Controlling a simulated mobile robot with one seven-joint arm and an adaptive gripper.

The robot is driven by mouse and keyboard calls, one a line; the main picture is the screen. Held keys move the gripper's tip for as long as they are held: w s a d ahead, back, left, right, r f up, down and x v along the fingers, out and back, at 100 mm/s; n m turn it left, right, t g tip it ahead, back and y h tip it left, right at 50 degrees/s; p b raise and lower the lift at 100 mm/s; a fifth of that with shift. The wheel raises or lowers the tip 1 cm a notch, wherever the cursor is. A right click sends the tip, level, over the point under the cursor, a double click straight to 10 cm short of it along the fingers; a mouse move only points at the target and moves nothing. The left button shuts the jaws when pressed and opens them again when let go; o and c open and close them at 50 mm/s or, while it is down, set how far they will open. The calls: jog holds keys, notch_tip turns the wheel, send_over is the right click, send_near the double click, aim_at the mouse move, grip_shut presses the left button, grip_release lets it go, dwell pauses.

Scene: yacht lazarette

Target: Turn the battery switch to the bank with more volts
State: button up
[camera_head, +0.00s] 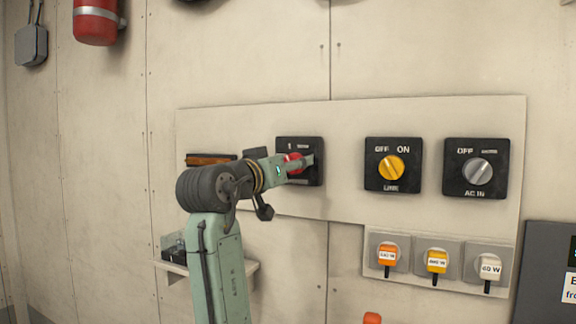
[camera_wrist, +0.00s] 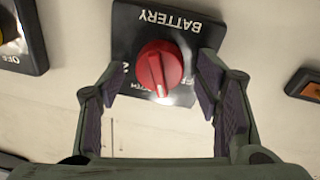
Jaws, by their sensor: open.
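The battery switch (camera_head: 313,177) is a black square plate on the wall panel, partly hidden by my gripper in the head view. Its red round knob (camera_wrist: 160,66) shows in the wrist view, with the "BATTERY" label upside down above it. A white pointer mark on the knob points down in that view, toward small lettering I cannot read fully. A "2" shows left of the knob. My gripper (camera_wrist: 158,88) is open, its fingers on either side of the knob, with visible gaps. In the head view, my gripper (camera_head: 297,164) is at the switch. No volt reading is legible.
A yellow-knob switch (camera_head: 391,168) and a grey-knob AC IN switch (camera_head: 478,171) sit to the right. An orange-faced unit (camera_head: 210,159) and a small shelf (camera_head: 238,272) lie left, near my arm.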

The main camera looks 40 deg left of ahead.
jog(key=s+d, duration=0.2)
jog(key=s, duration=0.9)
jog(key=shift+s+f, duration=0.4)
